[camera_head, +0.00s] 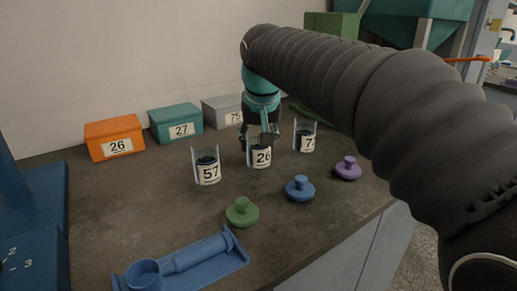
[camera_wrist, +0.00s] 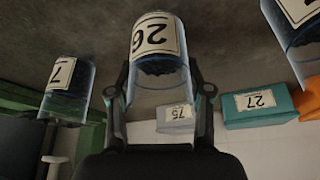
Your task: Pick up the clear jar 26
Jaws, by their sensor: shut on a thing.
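The clear jar 26 (camera_head: 260,157) stands upright between the clear jar 57 (camera_head: 207,168) and the clear jar 7 (camera_head: 304,138). It has a white label and dark contents. My gripper (camera_head: 259,143) comes down from above and is shut on its upper part. In the wrist view, jar 26 (camera_wrist: 157,55) appears upside down between the two fingers of my gripper (camera_wrist: 161,98). The fingers touch its sides near the open rim. Whether its base rests on the counter or hangs just above it, I cannot tell.
An orange box 26 (camera_head: 114,138), a teal box 27 (camera_head: 175,123) and a grey box 75 (camera_head: 222,110) stand behind. Green (camera_head: 242,212), blue (camera_head: 300,189) and purple (camera_head: 348,168) lids lie in front. A blue tool holder (camera_head: 185,262) lies at the front edge.

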